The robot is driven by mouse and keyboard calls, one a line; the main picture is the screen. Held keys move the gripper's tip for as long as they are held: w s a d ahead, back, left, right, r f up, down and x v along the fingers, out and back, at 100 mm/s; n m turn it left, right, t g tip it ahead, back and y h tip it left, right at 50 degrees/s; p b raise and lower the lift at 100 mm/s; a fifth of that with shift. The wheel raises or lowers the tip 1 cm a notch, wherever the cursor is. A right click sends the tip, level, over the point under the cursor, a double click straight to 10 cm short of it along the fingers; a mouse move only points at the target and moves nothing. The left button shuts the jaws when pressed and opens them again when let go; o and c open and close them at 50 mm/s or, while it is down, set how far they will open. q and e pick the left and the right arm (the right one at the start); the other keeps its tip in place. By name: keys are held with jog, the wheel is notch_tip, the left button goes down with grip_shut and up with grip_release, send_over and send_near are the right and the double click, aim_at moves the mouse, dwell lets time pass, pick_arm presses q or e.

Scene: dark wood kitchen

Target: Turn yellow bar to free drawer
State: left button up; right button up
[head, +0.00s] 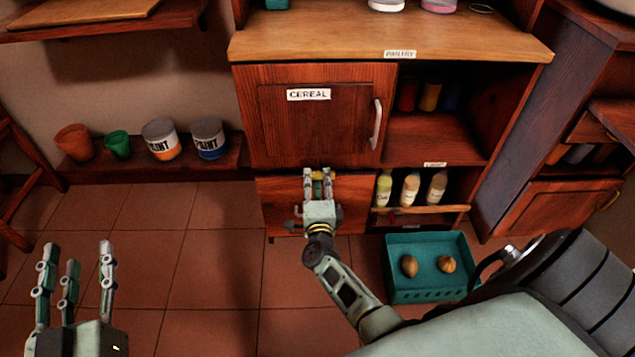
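The dark wood drawer front (358,215) is below the cereal cabinet and appears closed. A small yellow piece (318,188), probably the yellow bar, shows at the drawer's upper part between the fingers of my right gripper (319,175). The fingers and hand hide most of it, so its angle is unclear. My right gripper is at the drawer front with its fingers pointing away from me. I cannot tell whether they are closed on the yellow piece. My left gripper (78,258) is at the lower left, fingers spread and empty, away from the drawer.
The cereal door (315,112) with a pale handle is shut above the drawer. Bottles (411,188) stand on the low shelf to the right. A teal crate (405,292) with two round brown items sits on the floor. Pots and paint cans (161,139) line a left shelf.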

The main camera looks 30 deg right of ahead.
jog(key=v, duration=1.2)
dwell(0.4)
